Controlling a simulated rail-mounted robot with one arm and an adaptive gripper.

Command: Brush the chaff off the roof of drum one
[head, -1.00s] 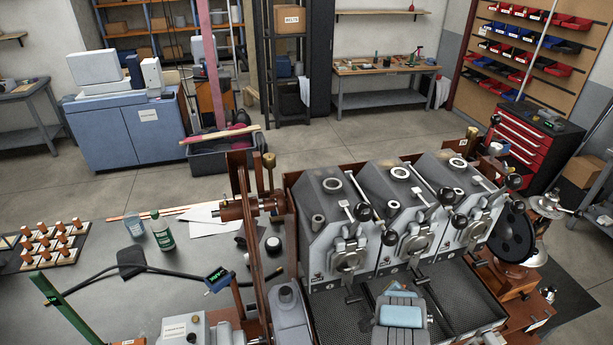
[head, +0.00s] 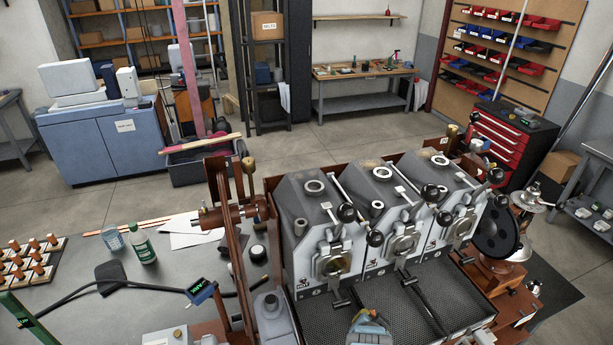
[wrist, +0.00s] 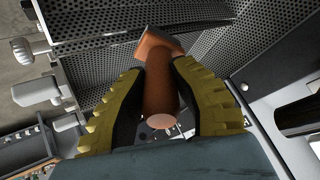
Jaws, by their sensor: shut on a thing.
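Three grey roaster drums stand in a row in the head view: the left drum (head: 298,240), the middle drum (head: 350,190) and the right drum (head: 425,170). Each has a sloped housing with a round opening on top. Faint brownish specks show on the middle and right roofs; I cannot make out chaff on the left one. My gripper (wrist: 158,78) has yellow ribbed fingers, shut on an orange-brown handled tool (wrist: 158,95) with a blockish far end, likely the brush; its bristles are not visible. In the head view my gripper (head: 370,322) is low, in front of the drums.
A dark perforated tray (head: 400,300) lies before the drums. Levers with black knobs (head: 347,213) stick up between them. A brown post and bracket (head: 230,215) stand at the left. The grey bench holds a green bottle (head: 142,248) and a cup (head: 112,238).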

